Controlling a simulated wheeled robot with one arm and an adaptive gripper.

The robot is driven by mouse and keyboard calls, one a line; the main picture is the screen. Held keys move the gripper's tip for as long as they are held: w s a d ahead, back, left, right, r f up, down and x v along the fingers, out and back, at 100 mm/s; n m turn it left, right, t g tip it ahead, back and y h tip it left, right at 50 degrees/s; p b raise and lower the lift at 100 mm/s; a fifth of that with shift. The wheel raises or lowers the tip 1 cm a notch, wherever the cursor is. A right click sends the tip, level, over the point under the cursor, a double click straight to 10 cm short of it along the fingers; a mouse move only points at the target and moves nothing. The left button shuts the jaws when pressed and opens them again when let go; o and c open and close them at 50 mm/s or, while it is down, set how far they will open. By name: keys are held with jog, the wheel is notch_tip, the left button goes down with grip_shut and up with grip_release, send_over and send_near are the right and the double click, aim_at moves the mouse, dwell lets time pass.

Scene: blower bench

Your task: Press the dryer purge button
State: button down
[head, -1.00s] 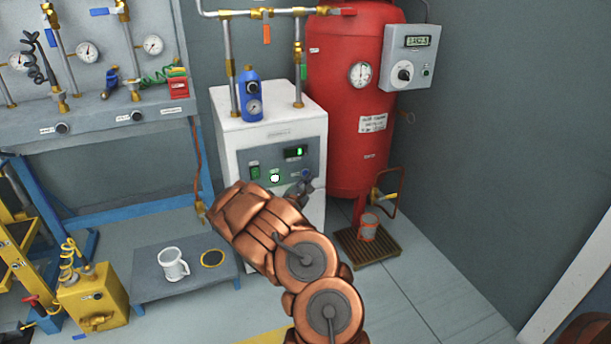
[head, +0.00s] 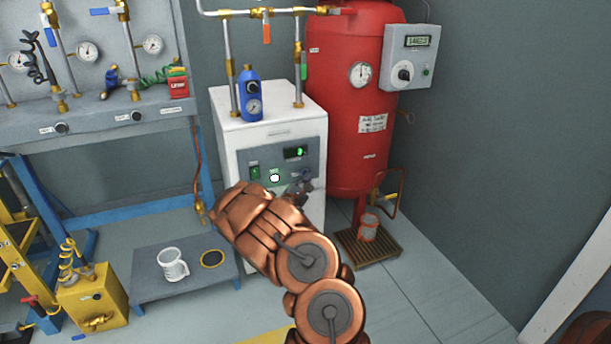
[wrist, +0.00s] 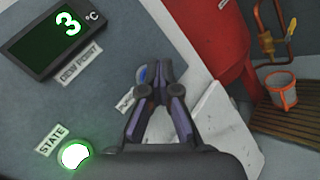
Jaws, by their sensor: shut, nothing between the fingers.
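The dryer (head: 228,140) is a white cabinet with a grey front panel (head: 262,160). In the wrist view, the panel shows a green-lit display reading 3 °C (wrist: 55,38), a DEW POINT label, and a lit STATE lamp (wrist: 75,155). A blue button (wrist: 140,74) sits by a label partly covered by my gripper; only part of the button shows behind the fingertips. My gripper (wrist: 153,70) is shut and empty, its tips at the button in the picture. I cannot tell whether they touch it. In the head view, my gripper (head: 304,184) is in front of the panel's lower right.
A red tank (head: 345,120) stands right of the dryer, with a drain cup (head: 368,226) over a slatted grate (head: 365,252).

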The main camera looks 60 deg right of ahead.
jog(key=shift+s+a, duration=0.45)
jog(key=shift+s, duration=0.2)
jog(key=shift+s+a+p, duration=0.45)
jog(key=shift+s, duration=0.25)
jog(key=shift+s+a+p, duration=0.4)
jog(key=shift+s+a, duration=0.05)
jog(key=shift+s, duration=0.25)
jog(key=shift+s+a+p, duration=0.45)
jog(key=shift+s, duration=0.25)
